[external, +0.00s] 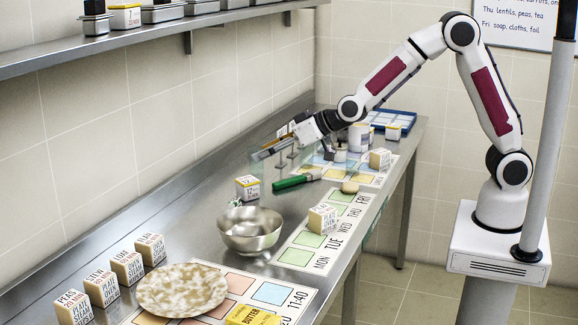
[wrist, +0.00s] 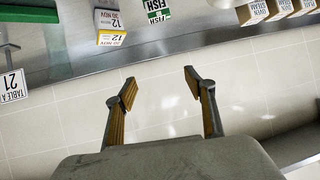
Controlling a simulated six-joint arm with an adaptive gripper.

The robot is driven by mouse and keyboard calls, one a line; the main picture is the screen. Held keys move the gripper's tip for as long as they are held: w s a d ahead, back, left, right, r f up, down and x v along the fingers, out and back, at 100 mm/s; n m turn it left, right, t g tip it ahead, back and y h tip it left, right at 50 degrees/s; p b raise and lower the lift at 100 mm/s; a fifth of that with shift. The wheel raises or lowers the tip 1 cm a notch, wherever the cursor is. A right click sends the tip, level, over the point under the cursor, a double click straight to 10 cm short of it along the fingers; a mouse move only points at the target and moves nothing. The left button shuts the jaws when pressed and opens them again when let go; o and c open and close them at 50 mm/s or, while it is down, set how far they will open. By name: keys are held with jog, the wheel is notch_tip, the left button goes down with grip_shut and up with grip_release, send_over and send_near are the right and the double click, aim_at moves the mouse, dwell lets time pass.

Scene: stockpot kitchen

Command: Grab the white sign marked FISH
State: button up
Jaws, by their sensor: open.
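In the wrist view, a small white piece with dark FISH lettering (wrist: 158,17) shows at the top edge, with a green piece (wrist: 155,5) bearing pale lettering right against it. I cannot tell whether they are one sign or two. My gripper (wrist: 159,76) is open and empty, with bare wall tiles between its fingers. The FISH piece lies beyond the fingertips, apart from them. In the external view, my gripper (external: 261,154) is above the counter near the wall; the FISH lettering cannot be read there.
A box marked 12 (external: 248,188) stands near a green-handled tool (external: 296,182) and a steel bowl (external: 251,230). Several label boxes (external: 127,267) line the wall. A speckled plate (external: 182,290) is in front.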

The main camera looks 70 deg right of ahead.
jog(key=t, duration=0.2)
send_over(238, 203)
jog(key=s, duration=0.2)
notch_tip(238, 203, down, 8)
jog(key=shift+w+h, duration=0.15)
jog(key=shift+h, duration=0.15)
jog(key=shift+f, duration=0.15)
jog(key=shift+f, duration=1.6)
jog(key=shift+f, duration=0.1)
jog(key=shift+d+f, duration=0.1)
jog(key=shift+f, duration=1.65)
jog(key=shift+x, duration=1.4)
